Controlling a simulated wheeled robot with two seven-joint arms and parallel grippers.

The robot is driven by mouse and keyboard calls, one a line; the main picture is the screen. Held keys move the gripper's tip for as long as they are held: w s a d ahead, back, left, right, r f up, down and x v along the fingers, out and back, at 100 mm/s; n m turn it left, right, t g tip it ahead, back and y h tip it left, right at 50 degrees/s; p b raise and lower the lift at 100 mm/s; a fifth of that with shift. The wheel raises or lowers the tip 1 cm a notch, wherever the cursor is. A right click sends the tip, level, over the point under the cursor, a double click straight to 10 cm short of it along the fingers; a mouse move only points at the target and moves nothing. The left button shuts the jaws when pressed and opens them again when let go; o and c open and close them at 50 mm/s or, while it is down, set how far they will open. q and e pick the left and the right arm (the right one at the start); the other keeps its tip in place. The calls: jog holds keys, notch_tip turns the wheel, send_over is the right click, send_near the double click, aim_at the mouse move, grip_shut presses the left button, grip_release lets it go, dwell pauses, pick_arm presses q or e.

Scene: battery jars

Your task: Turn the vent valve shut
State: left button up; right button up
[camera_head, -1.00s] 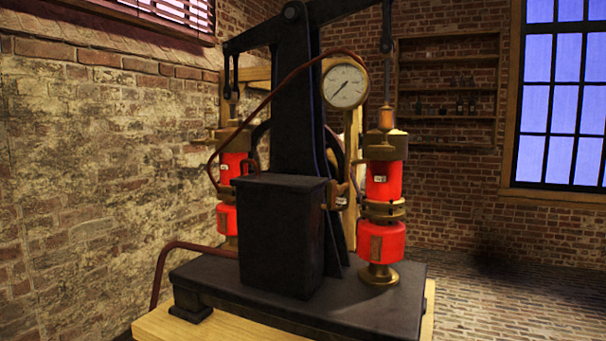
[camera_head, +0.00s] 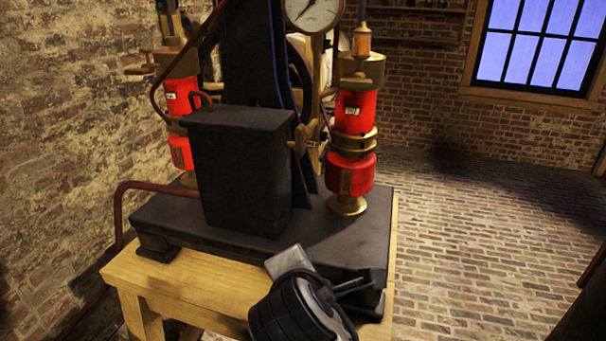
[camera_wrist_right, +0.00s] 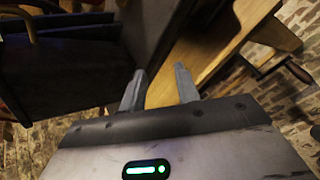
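A small brass valve with a cross-shaped handle (camera_head: 304,140) sits at the right side of the black box (camera_head: 243,170), left of the right red cylinder (camera_head: 352,175). I take it for the vent valve; its setting is too small to tell. My right gripper (camera_head: 358,287) is low at the front right of the black base, well below and apart from the valve. In the right wrist view its two fingers (camera_wrist_right: 160,88) stand apart with nothing between them. My left gripper is not in view.
The black base (camera_head: 150,215) stands on a wooden table (camera_head: 190,285). A round gauge (camera_head: 314,12) is above the valve. A dark red hose (camera_head: 125,190) runs down at the left. A crank-like handle (camera_wrist_right: 285,72) shows in the right wrist view. Brick floor (camera_head: 460,250) is clear at right.

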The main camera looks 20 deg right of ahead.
notch_tip(320, 180, up, 10)
jog(key=w+a+n+t+h, duration=0.2)
jog(key=a+n+t, duration=0.1)
jog(key=n, duration=0.2)
jog(key=n+t+h, duration=0.3)
jog(key=n+h, duration=0.1)
send_near(297, 130)
jog(key=x, duration=1.3)
grip_shut()
